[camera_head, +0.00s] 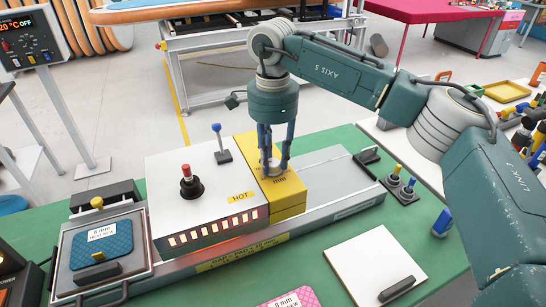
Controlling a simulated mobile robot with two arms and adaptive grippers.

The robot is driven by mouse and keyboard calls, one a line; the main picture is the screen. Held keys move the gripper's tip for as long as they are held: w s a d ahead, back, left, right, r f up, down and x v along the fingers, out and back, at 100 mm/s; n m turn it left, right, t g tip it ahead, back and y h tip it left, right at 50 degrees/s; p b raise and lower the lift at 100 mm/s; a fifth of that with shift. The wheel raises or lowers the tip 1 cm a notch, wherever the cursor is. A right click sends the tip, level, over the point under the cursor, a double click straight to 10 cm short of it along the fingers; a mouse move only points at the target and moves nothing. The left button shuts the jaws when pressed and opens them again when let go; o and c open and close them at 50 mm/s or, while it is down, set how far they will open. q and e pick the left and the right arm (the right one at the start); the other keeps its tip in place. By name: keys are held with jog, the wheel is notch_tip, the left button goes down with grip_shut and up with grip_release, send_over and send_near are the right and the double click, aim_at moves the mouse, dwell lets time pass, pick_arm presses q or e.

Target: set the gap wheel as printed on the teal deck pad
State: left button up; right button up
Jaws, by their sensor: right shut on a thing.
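The teal deck pad (88,254) lies on a tray at the left end of the machine. Its white label (102,233) seems to read "8 mm", with a smaller line too small to read. The gap wheel (268,167) appears to be the pale round knob on top of the yellow block (288,201), largely hidden by my fingers. My right gripper (273,169) points down from above and is shut on the wheel. The wheel's setting cannot be read; only "mm" shows on the block. My left gripper is not in view.
A white hot box (186,220) with a red knob and blue lever stands left of the yellow block. A pink pad (290,299), a white board (373,268) and small levers (401,185) lie around the green table (423,217).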

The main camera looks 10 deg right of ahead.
aim_at(273, 162)
jog(key=shift+w+r, duration=0.1)
jog(key=shift+r, duration=0.1)
dwell(0.4)
jog(key=o, duration=1.2)
jog(key=shift+f, duration=0.1)
jog(key=shift+c, duration=0.2)
notch_tip(273, 162, up, 12)
